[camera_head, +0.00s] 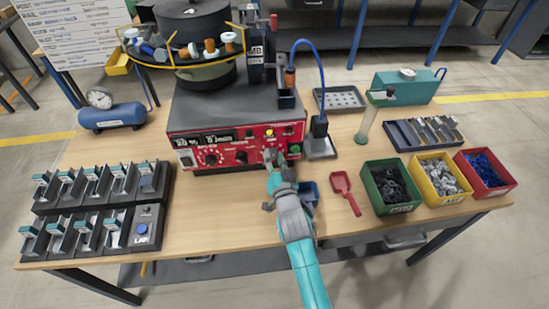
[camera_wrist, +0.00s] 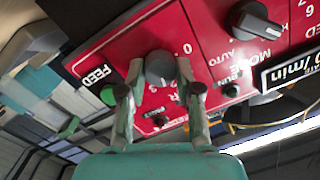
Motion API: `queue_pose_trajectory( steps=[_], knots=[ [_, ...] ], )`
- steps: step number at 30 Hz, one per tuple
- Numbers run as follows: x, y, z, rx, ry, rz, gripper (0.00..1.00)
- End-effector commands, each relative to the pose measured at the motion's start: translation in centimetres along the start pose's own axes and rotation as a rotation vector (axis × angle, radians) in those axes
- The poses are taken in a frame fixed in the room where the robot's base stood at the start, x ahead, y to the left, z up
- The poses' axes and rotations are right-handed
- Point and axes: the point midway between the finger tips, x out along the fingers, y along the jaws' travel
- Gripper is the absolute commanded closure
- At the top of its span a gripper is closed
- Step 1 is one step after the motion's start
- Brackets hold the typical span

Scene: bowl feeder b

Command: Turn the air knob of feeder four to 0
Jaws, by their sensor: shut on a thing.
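The feeder's red control panel (camera_head: 235,146) faces me under the bowl, and it fills much of the wrist view (camera_wrist: 215,60), turned over. My gripper (camera_head: 272,158) is at the right part of this panel. In the wrist view my gripper (camera_wrist: 160,85) has its two fingers shut on the sides of a round grey knob, the air knob (camera_wrist: 159,66). Printed scale figures, among them a 0, show beside the knob. Its name is mostly hidden by my fingers, and I cannot read its pointer.
A green FEED button (camera_wrist: 108,95) is close beside one finger. A black mode knob (camera_wrist: 257,18) is on the same panel. A red scoop (camera_head: 345,190) and a green bin (camera_head: 390,187) lie to the right. Bare table (camera_head: 215,215) is left of my arm.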

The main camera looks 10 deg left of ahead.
Motion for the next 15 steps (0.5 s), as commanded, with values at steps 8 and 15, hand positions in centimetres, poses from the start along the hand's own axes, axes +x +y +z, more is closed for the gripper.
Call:
queue_pose_trajectory(
  steps=[8, 15],
  knots=[
    [-0.01, -0.10, 0.06, -0.262, -0.014, 0.022, 1.00],
    [-0.01, -0.15, 0.07, -0.489, -0.025, 0.040, 1.00]
  ],
)
